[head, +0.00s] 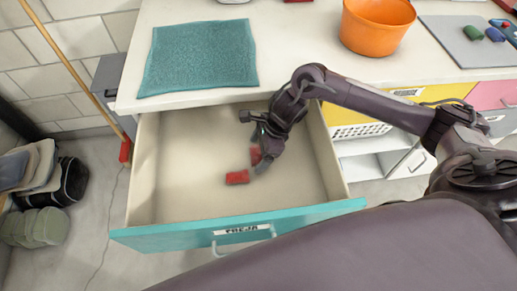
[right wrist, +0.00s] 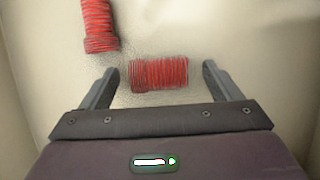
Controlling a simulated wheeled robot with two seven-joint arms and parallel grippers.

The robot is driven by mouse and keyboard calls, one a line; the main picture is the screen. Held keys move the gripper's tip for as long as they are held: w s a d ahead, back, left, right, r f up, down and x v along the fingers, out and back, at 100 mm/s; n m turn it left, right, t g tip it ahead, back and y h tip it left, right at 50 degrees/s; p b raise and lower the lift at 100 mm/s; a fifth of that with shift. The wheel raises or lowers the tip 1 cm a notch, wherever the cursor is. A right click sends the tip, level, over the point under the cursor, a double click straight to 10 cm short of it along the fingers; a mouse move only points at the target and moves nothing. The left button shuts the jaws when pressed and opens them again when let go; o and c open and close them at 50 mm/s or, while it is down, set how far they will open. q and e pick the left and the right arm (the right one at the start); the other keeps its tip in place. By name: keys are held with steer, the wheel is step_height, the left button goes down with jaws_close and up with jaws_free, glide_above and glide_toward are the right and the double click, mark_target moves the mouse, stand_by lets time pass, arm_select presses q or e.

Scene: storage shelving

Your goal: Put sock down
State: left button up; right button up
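Two red ribbed rolls that look like socks lie in the open drawer, one (head: 237,177) nearer the front and one (head: 255,156) close beside my right gripper (head: 263,160). The right gripper reaches down into the drawer. In the right wrist view, its fingers (right wrist: 158,78) are spread apart, with one red sock (right wrist: 165,74) lying crosswise between or just beyond the tips, with visible gaps on both sides. The other red sock (right wrist: 97,25) lies farther up and left. Whether the nearer sock rests on the drawer floor is hard to tell. My left gripper is not in view.
The drawer has a teal labelled front (head: 185,236) and pale walls; most of its floor is bare. Above it, the white counter (head: 295,50) holds a teal towel (head: 200,56) and an orange bowl (head: 376,27). A grey mat (head: 458,43) with small items is at right.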

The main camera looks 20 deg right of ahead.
steer(key=v, duration=1.2)
steer(key=shift+r, duration=0.1)
